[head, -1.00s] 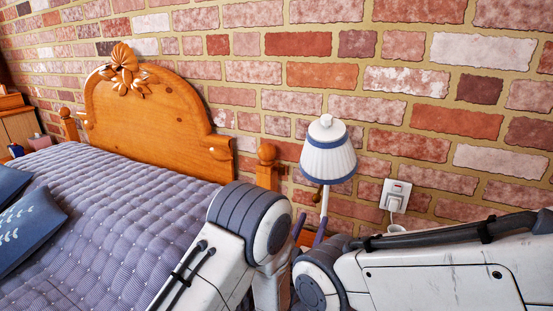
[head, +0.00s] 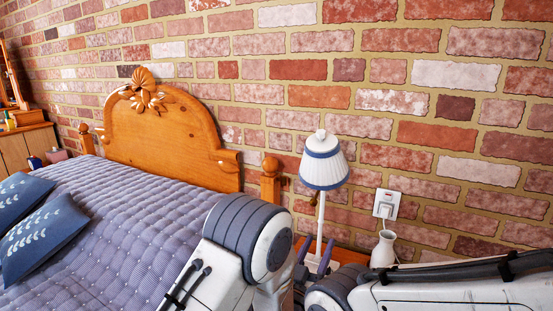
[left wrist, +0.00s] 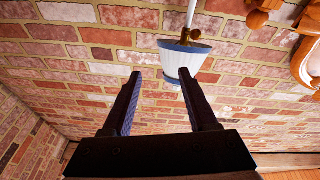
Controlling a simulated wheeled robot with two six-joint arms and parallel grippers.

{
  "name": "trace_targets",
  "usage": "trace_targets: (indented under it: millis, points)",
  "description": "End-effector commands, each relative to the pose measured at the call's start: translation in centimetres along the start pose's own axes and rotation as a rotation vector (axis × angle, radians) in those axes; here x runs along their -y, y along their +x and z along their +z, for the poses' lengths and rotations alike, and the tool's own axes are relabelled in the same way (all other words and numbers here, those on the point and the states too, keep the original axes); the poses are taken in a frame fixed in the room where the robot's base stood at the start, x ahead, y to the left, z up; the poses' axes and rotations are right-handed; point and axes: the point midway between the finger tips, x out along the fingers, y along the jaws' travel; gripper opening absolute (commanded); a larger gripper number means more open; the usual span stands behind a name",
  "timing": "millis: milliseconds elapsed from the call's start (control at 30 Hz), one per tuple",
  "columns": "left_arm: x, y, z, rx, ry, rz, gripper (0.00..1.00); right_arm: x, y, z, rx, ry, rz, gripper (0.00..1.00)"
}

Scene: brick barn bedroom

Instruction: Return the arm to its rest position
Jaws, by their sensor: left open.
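My left arm (head: 240,240) comes in low at the middle of the head view. The dark fingers of my left gripper (head: 313,252) show in front of the lamp's lower stem. In the left wrist view the left gripper (left wrist: 166,88) has its two fingers wide apart, with nothing between them. The lamp (left wrist: 184,62) shows upside down there, beyond the fingertips. My right arm (head: 440,288) crosses the lower right of the head view; its gripper is out of sight.
A lamp (head: 325,167) with a white, blue-edged shade and a white vase (head: 384,250) stand by the brick wall (head: 430,90). A wall socket (head: 387,204) is above the vase. The bed (head: 110,215) with its wooden headboard (head: 160,140) fills the left.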

Motion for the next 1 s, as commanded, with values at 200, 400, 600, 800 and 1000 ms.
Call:
trace_targets:
  millis: [200, 400, 600, 800, 1000]
  points:
    - [-0.7, 0.9, -0.8, 0.13, 0.004, -0.014, 0.59, 0.1, -1.1, -0.1, 0.0, 0.0, 0.0, 0.0]
    - [-1.7, 0.9, -1.8, 0.318, 0.013, -0.026, 0.59, 0.2, -2.4, -0.1, 0.0, 0.0, 0.0, 0.0]
    - [-3.3, -1.7, -3.8, 0.629, 0.034, -0.036, 0.59, 0.3, -4.6, -0.2, 0.0, 0.0, 0.0, 0.0]
    - [-4.7, -8.4, -6.6, 0.987, 0.067, -0.031, 0.59, 0.5, -6.8, -0.3, 0.0, 0.0, 0.0, 0.0]
    - [-5.6, -17.8, -11.0, 1.345, 0.107, -0.01, 0.59, 0.7, -8.9, -0.5, 0.0, 0.0, 0.0, 0.0]
